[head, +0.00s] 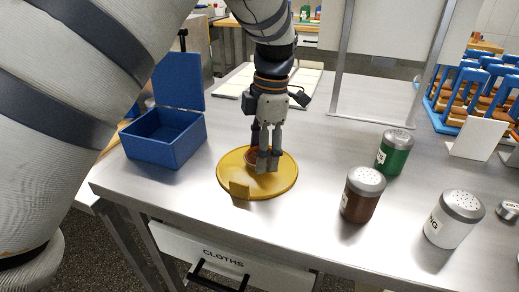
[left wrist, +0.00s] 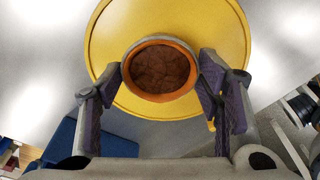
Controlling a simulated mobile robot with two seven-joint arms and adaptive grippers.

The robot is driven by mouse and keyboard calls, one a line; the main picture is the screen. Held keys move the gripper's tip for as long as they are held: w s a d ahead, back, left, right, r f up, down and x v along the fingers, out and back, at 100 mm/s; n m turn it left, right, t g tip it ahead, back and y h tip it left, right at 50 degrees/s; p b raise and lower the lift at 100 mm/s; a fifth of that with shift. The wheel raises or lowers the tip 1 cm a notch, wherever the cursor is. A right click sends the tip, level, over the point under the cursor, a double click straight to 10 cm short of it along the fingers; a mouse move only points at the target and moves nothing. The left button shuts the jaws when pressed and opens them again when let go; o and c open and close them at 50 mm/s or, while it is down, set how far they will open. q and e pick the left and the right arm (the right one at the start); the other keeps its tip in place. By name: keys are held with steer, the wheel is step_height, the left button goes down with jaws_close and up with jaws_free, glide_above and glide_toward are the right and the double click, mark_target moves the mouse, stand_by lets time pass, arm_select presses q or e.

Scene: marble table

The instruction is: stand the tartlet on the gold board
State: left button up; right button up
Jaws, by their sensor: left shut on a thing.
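The tartlet (left wrist: 160,70) is round, with an orange-brown crust and a dark brown filling. It is upright between the fingers of my left gripper (left wrist: 164,82), which is shut on it. In the head view my left gripper (head: 264,163) points straight down over the gold board (head: 275,187), and the tartlet (head: 251,157) shows partly behind its fingers. The gold board, also in the left wrist view (left wrist: 215,30), is round and flat with a small tab at its front. The tartlet is at or just above the board; I cannot tell if it touches. My right gripper is not seen.
An open blue box (head: 165,137) stands left of the board. Green (head: 394,153), brown (head: 362,195) and white (head: 453,220) shakers stand to the right. A white card (head: 478,138) and blue rack (head: 470,88) are farther right. The table between board and shakers is clear.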

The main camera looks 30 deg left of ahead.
arm_select(q)
steer(key=o, duration=1.3)
steer(key=shift+s+a, duration=0.1)
steer(key=shift+s, duration=0.1)
steer(key=shift+w, duration=0.1)
steer(key=r, duration=0.8)
steer(key=w+d+r, duration=0.1)
steer(key=r, duration=0.3)
steer(key=shift+r, duration=0.1)
